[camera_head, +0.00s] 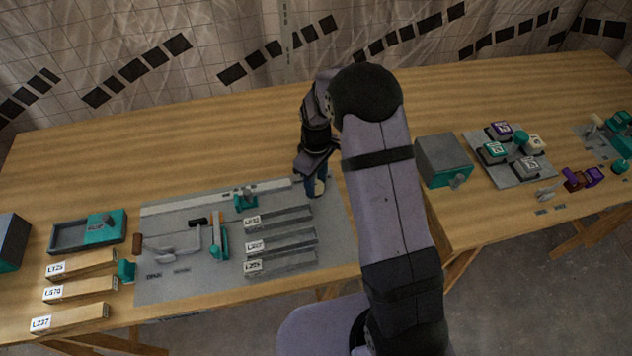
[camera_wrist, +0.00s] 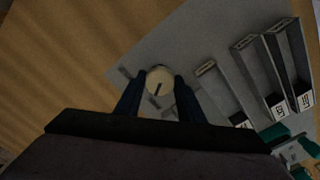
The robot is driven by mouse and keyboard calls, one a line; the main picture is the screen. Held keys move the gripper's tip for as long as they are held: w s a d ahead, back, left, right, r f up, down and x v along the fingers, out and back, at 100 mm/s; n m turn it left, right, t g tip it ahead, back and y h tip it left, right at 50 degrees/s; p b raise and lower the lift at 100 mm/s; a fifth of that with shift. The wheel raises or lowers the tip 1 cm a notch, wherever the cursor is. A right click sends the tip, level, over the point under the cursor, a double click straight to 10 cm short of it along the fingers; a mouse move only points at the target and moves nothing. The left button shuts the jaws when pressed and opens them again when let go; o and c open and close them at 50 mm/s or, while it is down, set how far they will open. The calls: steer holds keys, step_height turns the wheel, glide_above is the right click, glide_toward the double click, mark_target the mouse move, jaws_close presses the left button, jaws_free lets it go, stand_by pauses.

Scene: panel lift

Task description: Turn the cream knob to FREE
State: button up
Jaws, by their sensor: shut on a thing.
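The cream knob (camera_wrist: 159,80) is round with a dark pointer line, and shows between my two blue fingers in the wrist view. My gripper (camera_wrist: 158,92) is shut on the knob, with one finger on each side. In the head view my gripper (camera_head: 316,181) is at the right end of the grey panel (camera_head: 190,279), and a bit of the cream knob (camera_head: 319,188) shows at the fingertips. Small plates lie on the panel beside the knob in the wrist view, but their lettering is too small and dark to read.
Several grey slots with labels, such as the slot tray (camera_head: 283,243), lie close to the knob. A teal slider (camera_head: 245,200) sits on the panel to the left. A grey and teal box (camera_head: 443,161) stands to the right of my arm. Bare wood lies behind the panel.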

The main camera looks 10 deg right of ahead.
steer(key=shift+n, duration=1.3)
steer(key=shift+w, duration=0.1)
steer(key=o, duration=1)
steer(key=shift+r, duration=0.1)
steer(key=shift+r+b, duration=0.9)
steer(key=shift+r, duration=2.75)
steer(key=s+m, duration=0.3)
steer(key=s, duration=0.4)
steer(key=s+d+r+m, duration=0.1)
steer(key=s+m, duration=0.3)
steer(key=s, duration=0.4)
steer(key=s+r+m, duration=0.1)
steer(key=s+m, duration=0.3)
steer(key=s, duration=0.4)
steer(key=shift+s+d+r, duration=0.1)
steer(key=shift+d+r, duration=0.05)
steer(key=shift+d, duration=0.1)
